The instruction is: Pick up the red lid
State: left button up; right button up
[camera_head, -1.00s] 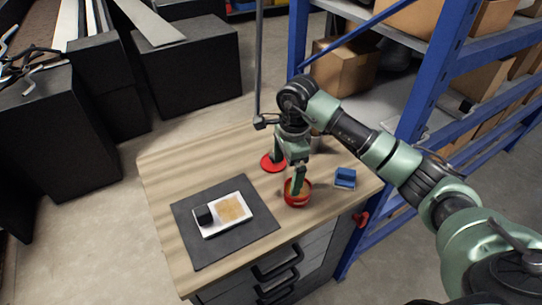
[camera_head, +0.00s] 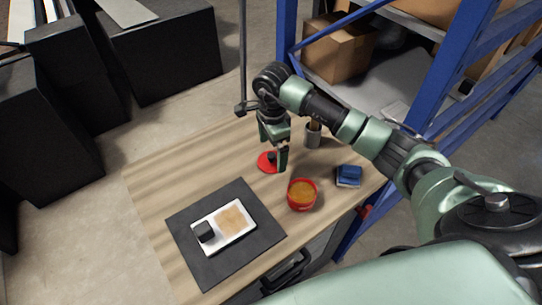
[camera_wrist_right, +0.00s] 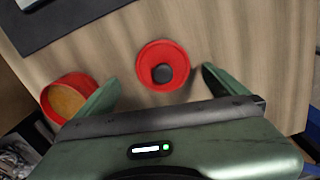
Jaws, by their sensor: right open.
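The red lid (camera_head: 265,163) lies flat on the wooden table, with a dark round knob in its middle. In the right wrist view the lid (camera_wrist_right: 146,76) is just beyond the fingertips, roughly between them. My right gripper (camera_head: 276,163) is open and empty, right at the lid, and partly hides it in the head view. Its two green fingers (camera_wrist_right: 160,85) are spread wide in the wrist view. An open red container (camera_head: 302,205) with brownish contents stands to the right and nearer; it also shows in the wrist view (camera_wrist_right: 52,110). My left gripper is not in view.
A dark mat (camera_head: 200,272) bears a white tray (camera_head: 245,236) with a black block (camera_head: 204,231) and brownish stuff. A blue object (camera_head: 348,175) lies at the right. A grey cup (camera_head: 312,138) stands behind. Blue shelving (camera_head: 340,225) borders the table's right side.

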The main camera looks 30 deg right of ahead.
aim_at(272, 154)
jog(key=f, duration=0.1)
jog(key=f+p, duration=0.1)
jog(key=shift+w+f, duration=0.2)
jog(key=shift+f, duration=0.65)
jog(key=c, duration=1.4)
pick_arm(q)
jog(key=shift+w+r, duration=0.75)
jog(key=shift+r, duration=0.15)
pick_arm(e)
jog(key=shift+o, duration=0.2)
